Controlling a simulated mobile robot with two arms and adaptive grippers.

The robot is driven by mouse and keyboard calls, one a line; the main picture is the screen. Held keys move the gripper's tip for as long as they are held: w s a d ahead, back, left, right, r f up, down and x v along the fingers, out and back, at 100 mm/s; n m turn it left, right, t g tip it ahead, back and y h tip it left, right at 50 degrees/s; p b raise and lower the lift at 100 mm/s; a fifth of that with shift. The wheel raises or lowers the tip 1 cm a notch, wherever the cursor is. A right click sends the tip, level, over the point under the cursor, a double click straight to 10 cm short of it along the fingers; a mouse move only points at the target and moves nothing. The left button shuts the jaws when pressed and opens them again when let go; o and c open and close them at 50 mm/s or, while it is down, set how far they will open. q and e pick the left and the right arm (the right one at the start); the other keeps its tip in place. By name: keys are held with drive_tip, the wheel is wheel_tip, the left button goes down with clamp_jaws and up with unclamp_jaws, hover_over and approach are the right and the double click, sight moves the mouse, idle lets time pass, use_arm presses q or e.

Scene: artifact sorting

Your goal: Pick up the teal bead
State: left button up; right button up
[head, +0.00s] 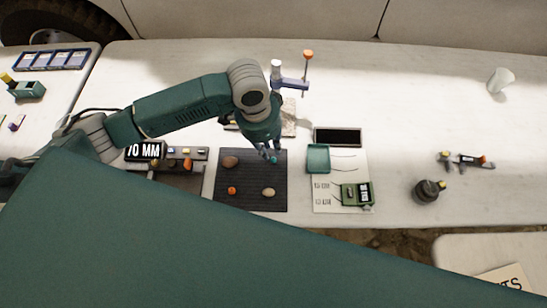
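A small teal bead (274,160) shows at the upper right of the dark mat (250,204). My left gripper (269,156) points down over that part of the mat, its fingertips right at the bead. The fingers partly hide the bead. The view is too small to tell whether they are apart around it or shut on it. My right gripper is not in view.
A brown stone (230,161), an orange bead (231,190) and a tan stone (268,192) lie on the mat. A teal tray (318,158) and a green gauge (356,194) lie to the right. A stand with an orange knob (308,55) rises behind. The table's right side has free room.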

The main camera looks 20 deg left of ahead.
sight(273, 159)
use_arm(q)
drive_tip(key=f, duration=0.4)
drive_tip(key=shift+w+d+f+p, duration=0.1)
drive_tip(key=shift+d+f+p, duration=0.15)
drive_tip(key=shift+p, duration=0.15)
drive_tip(key=shift+w+f, duration=0.1)
drive_tip(key=shift+f, duration=0.25)
drive_tip(key=shift+c, duration=2)
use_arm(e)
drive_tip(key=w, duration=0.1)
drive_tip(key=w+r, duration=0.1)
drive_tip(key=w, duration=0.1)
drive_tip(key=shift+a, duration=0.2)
